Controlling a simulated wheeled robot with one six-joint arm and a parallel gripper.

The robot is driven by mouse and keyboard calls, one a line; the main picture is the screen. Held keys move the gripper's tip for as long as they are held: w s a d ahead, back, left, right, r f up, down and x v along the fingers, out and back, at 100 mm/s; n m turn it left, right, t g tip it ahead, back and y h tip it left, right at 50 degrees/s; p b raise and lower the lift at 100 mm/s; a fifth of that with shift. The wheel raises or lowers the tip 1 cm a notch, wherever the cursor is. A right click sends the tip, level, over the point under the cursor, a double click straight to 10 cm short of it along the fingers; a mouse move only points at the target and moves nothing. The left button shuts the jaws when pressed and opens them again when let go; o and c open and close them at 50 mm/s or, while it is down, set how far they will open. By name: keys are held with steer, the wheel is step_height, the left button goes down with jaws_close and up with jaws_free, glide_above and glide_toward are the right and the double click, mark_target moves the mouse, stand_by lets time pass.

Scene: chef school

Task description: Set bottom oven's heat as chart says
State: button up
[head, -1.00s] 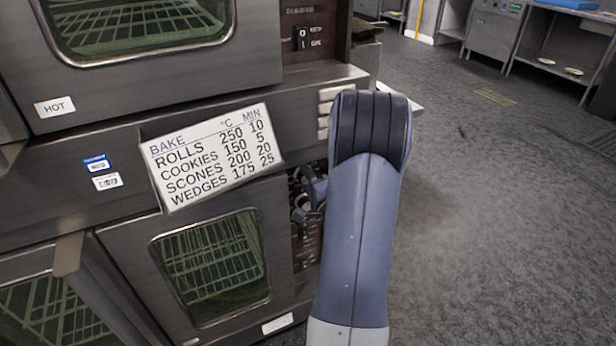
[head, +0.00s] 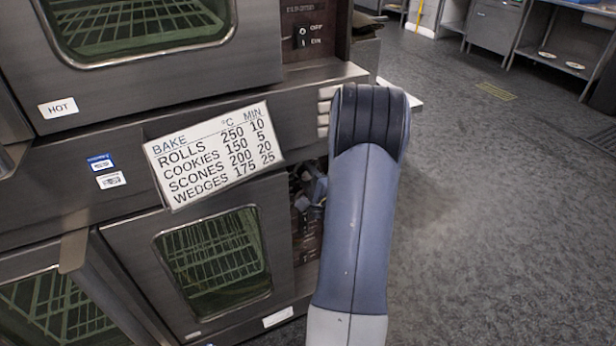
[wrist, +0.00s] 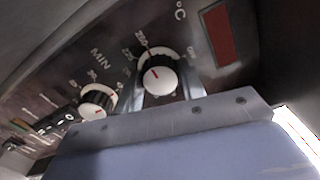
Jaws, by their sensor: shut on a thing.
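The white chart (head: 213,155) on the oven front reads rolls 250, cookies 150, scones 200, wedges 175 °C, with minutes beside. The bottom oven (head: 125,245) has a glass door, and its control panel is mostly hidden behind my arm. In the wrist view, the °C heat knob (wrist: 160,80) is white-faced with a short red mark. My gripper (wrist: 166,92) is shut on this knob, one finger on each side; it shows partly in the head view (head: 314,190). The exact number at the red mark is too small to tell.
The MIN knob (wrist: 97,100) sits left of the heat knob, close to the left finger. A dark red rectangle (wrist: 221,34) is on the panel to the right. The upper oven (head: 175,85) overhangs the panel. Open floor (head: 480,220) lies to the right.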

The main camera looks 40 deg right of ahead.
steer(key=o, duration=1)
steer(key=shift+c, duration=0.2)
steer(key=shift+s, duration=0.1)
steer(key=v, duration=1)
steer(key=shift+s, duration=0.35)
steer(key=shift+w, duration=0.1)
steer(key=x, duration=1)
steer(key=shift+w, duration=0.35)
